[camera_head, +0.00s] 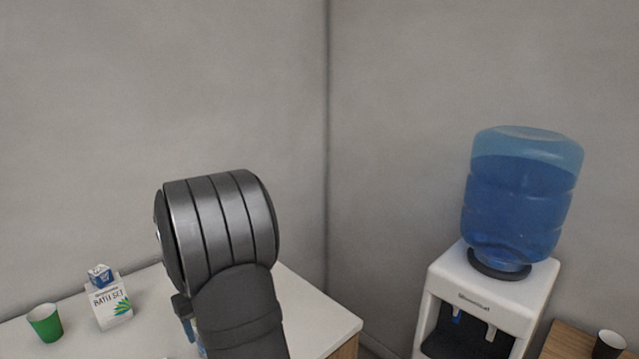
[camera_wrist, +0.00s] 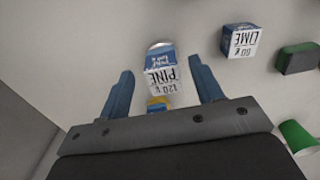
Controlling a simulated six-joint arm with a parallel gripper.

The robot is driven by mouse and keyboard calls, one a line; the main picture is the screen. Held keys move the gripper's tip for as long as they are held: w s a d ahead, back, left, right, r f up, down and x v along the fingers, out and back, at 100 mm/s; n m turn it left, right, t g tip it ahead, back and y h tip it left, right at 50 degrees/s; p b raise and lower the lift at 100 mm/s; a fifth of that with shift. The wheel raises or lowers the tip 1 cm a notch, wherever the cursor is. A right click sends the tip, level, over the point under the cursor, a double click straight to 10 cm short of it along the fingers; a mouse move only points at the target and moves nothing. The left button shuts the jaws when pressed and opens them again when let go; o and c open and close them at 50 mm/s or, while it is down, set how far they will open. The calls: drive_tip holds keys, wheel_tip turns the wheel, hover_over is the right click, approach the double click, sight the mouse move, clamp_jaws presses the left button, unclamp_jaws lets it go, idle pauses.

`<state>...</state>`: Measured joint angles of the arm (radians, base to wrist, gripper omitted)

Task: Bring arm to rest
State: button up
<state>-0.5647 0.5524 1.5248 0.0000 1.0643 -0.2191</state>
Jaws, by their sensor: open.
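My gripper (camera_wrist: 160,71) shows in the wrist view with its two blue fingers spread apart. In that view a white and blue box marked PINE (camera_wrist: 163,76) lies between the fingers, with clear gaps on both sides, and the fingers do not grip it. A small yellow and blue item (camera_wrist: 158,104) shows just below that box, partly hidden by the gripper body. In the head view my arm covers most of the gripper; only a bit of a blue finger (camera_head: 184,306) shows over the white counter (camera_head: 315,318).
A LIME box (camera_wrist: 239,42) and a dark green box (camera_wrist: 298,59) lie right of the fingers. A water dispenser (camera_head: 480,300) stands at right, near a dark cup (camera_head: 608,346).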

wheel_tip(320, 180, down, 4)
drive_tip(key=shift+f, duration=0.25)
drive_tip(key=shift+r, duration=2)
